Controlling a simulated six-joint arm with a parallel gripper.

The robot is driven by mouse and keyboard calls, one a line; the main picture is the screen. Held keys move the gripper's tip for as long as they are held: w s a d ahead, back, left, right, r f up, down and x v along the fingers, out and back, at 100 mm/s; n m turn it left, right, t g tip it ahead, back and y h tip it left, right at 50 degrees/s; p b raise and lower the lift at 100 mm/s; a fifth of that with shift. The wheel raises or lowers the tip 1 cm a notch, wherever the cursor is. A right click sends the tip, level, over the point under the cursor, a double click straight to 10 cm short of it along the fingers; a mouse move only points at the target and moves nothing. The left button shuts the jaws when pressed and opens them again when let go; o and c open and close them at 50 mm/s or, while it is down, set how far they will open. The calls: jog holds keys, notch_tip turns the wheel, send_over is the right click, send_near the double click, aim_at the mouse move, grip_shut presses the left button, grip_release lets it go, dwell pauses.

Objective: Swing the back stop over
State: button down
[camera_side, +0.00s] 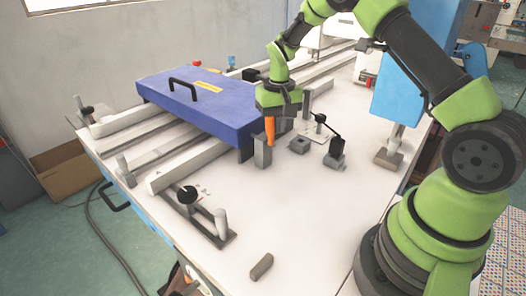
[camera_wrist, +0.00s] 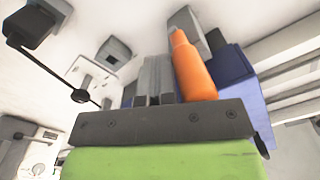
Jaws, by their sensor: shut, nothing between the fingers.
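My gripper (camera_side: 284,124) points down over the white table, close to the right end of the blue block. In the wrist view its grey fingers (camera_wrist: 154,72) are together with nothing between them. An orange pointed piece (camera_side: 270,131) sits beside the fingers on the gripper's mount; it also shows in the wrist view (camera_wrist: 190,65). To the right is a thin black rod with a round knob (camera_side: 320,118), running to a dark grey block (camera_side: 336,152); this may be the back stop, but I cannot be sure. The knob (camera_wrist: 80,95) is left of the fingers in the wrist view.
An upright grey post (camera_side: 262,150) stands by the orange piece. A low grey block (camera_side: 299,146) lies between post and rod. The blue block (camera_side: 205,105) with a black handle rests over rails. A blue machine (camera_side: 400,90) stands right. The front table is mostly clear.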

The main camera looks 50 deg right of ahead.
jog(key=shift+d+f, duration=0.2)
jog(key=shift+d, duration=0.1)
jog(key=shift+r, duration=0.1)
notch_tip(320, 180, up, 9)
dwell(1.3)
